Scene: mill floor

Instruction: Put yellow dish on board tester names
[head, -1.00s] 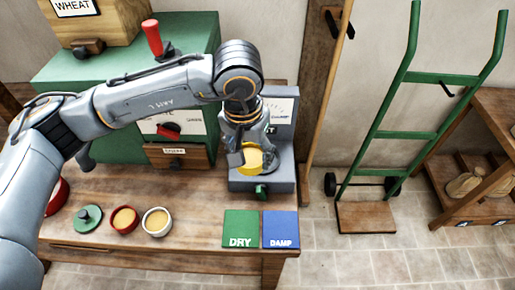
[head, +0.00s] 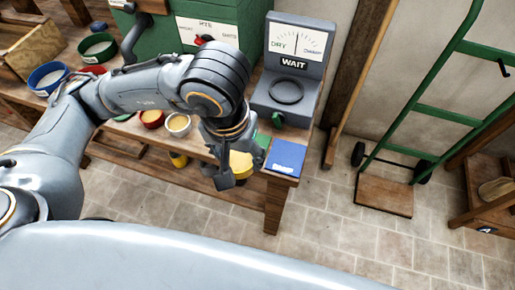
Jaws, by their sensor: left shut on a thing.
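My left gripper (head: 228,170) is shut on the yellow dish (head: 241,162), which holds pale yellow contents. The dish shows near the table's front edge, just left of the boards; its height above the table is hard to tell. The green board (head: 263,140) is mostly hidden behind my gripper. The blue board (head: 286,157) lies to its right in plain view. The grey tester (head: 289,68) stands behind, with a dial marked DRY and DAMP and a WAIT sign. Its round seat (head: 286,91) is empty. My right gripper is not in view.
A red dish (head: 152,119) and a white dish (head: 178,125) stand on the table left of my gripper. A green machine (head: 225,20) stands behind my arm. A green hand truck (head: 420,115) stands right of the table. The tiled floor in front is clear.

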